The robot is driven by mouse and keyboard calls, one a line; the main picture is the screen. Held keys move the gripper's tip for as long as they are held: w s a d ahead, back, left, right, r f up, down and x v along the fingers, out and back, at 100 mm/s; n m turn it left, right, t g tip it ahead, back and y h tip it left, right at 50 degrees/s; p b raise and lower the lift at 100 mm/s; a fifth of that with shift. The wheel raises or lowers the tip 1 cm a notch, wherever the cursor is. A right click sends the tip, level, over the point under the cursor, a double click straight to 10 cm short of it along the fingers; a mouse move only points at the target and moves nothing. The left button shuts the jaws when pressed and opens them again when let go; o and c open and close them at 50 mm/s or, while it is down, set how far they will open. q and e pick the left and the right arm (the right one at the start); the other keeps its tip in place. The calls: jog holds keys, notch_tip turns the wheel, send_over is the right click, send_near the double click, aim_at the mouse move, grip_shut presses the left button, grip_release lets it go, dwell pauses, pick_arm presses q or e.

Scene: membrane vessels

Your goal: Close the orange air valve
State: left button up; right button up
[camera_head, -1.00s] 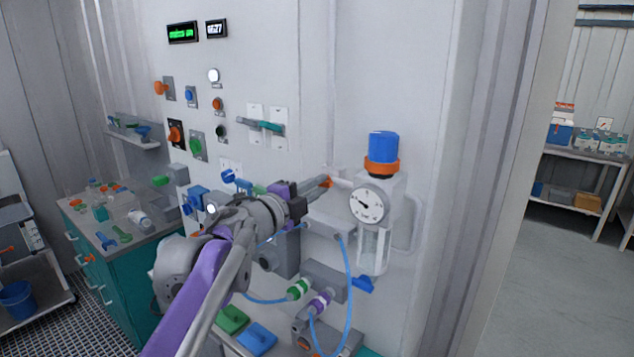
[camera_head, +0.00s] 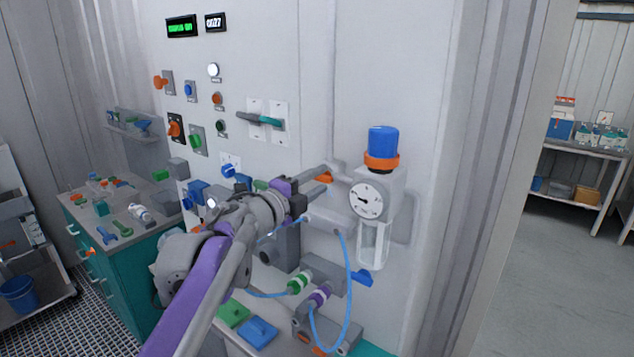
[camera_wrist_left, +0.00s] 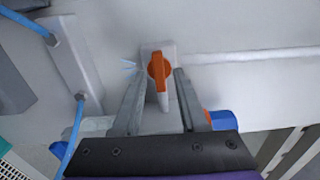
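The orange air valve handle (camera_head: 324,177) sits on the wall panel, left of the round gauge, and is partly hidden by my left gripper (camera_head: 314,183). In the left wrist view the orange handle (camera_wrist_left: 159,70) is upright on a pale mounting plate (camera_wrist_left: 160,50). My left gripper's two fingers (camera_wrist_left: 160,82) are open, one on each side of the handle. A gap shows on both sides, and I cannot tell whether either finger touches it. My right gripper is not in view.
A round gauge (camera_head: 368,200) with a blue-capped regulator (camera_head: 382,142) stands close right of the valve. A blue hose (camera_head: 349,285) loops below. Buttons and switches cover the panel to the left. A teal-fronted bench (camera_head: 135,270) holding small parts is at the left.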

pick_arm(q)
jog(key=b+v, duration=0.1)
jog(key=v, duration=1)
jog(key=shift+b, duration=0.35)
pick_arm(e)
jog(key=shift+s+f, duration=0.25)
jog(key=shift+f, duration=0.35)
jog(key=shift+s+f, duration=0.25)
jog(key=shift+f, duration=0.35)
pick_arm(q)
jog(key=s+a+f+n+y, duration=0.3)
jog(key=a+f+n+y, duration=0.35)
jog(key=f+n, duration=0.2)
jog(key=s+a+f+n+y, duration=0.3)
jog(key=a+f+n+y, duration=0.35)
jog(key=a+n, duration=0.2)
jog(key=s+d+f+n+g+h, duration=0.1)
jog(key=s+f+n+g, duration=0.3)
jog(key=s+f, duration=0.6)
jog(key=s+d+f+n+g+h, duration=0.1)
jog(key=s+d+f+n+g, duration=0.2)
jog(key=s+f, duration=0.7)
notch_tip(320, 180, down, 5)
jog(key=shift+s+d+f+n+g, duration=0.2)
jog(key=shift+s+d+n+g, duration=0.2)
jog(key=shift+n+g, duration=0.45)
